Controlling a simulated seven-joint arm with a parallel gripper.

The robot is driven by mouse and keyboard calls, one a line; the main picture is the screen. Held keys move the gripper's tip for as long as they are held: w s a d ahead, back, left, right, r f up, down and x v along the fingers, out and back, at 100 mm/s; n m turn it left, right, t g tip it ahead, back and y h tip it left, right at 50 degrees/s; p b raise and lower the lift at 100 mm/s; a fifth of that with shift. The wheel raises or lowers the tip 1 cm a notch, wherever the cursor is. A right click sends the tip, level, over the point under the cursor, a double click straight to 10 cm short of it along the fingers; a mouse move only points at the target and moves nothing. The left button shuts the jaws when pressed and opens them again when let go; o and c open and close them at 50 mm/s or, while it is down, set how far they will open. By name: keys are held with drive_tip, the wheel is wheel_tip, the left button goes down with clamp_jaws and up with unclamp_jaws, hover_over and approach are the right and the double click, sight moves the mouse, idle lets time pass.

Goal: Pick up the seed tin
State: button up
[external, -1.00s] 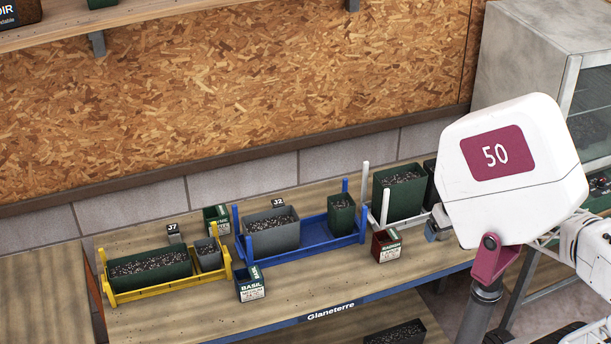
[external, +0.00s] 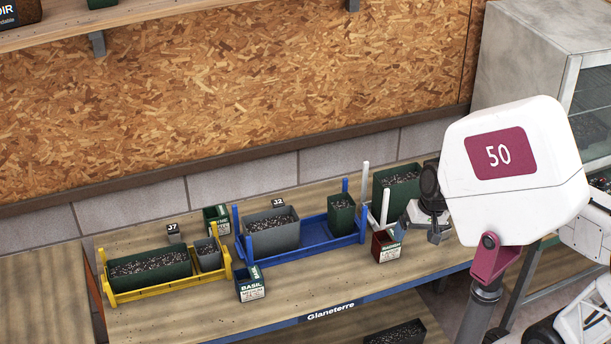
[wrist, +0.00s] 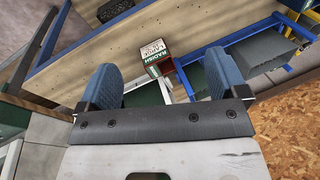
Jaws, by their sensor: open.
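Several seed tins stand on the bench. A dark red tin labelled RADISH (external: 386,247) is at the front right and also shows in the wrist view (wrist: 154,66). A dark tin labelled BASIL (external: 250,285) is at the front left of centre. A green tin (external: 217,219) stands behind, between the yellow and blue racks. My gripper (external: 426,226) is open and empty, just right of the radish tin. In the wrist view the tin shows between and beyond the two blue fingertips of my gripper (wrist: 164,78), apart from them.
A blue rack (external: 315,243) holds a grey planter and a small green pot. A yellow rack (external: 155,291) is at the left. A large green planter (external: 399,190) and white posts stand behind the radish tin.

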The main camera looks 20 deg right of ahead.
drive_tip(key=w+a+f+m+g+y, duration=0.1)
drive_tip(key=w+a+f+m+y, duration=0.15)
drive_tip(key=a, duration=0.35)
drive_tip(key=w+a+f+m+g+y, duration=0.1)
drive_tip(key=w+a+f+m+y, duration=0.1)
drive_tip(key=w+a, duration=0.35)
drive_tip(key=w+a+f+m+g+y, duration=0.1)
drive_tip(key=a+f+m+y, duration=0.15)
drive_tip(key=a, duration=0.55)
drive_tip(key=m+t+y, duration=0.2)
drive_tip(key=m+y, duration=0.2)
drive_tip(key=m, duration=0.4)
approach(256, 272)
drive_tip(key=x, duration=0.3)
drive_tip(key=shift+s+a+f, duration=0.1)
drive_tip(key=shift+a+f, duration=0.05)
drive_tip(key=shift+a, duration=0.1)
drive_tip(key=shift+w+a+f+m, duration=0.3)
drive_tip(key=shift+a+m, duration=0.1)
drive_tip(key=shift+m, duration=0.1)
drive_tip(key=shift+a, duration=0.1)
drive_tip(key=shift+x, duration=1.2)
drive_tip(key=shift+s+a+f, duration=0.1)
drive_tip(key=shift+s+a, duration=0.05)
drive_tip(key=shift+x, duration=2.45)
drive_tip(key=c, duration=1.1)
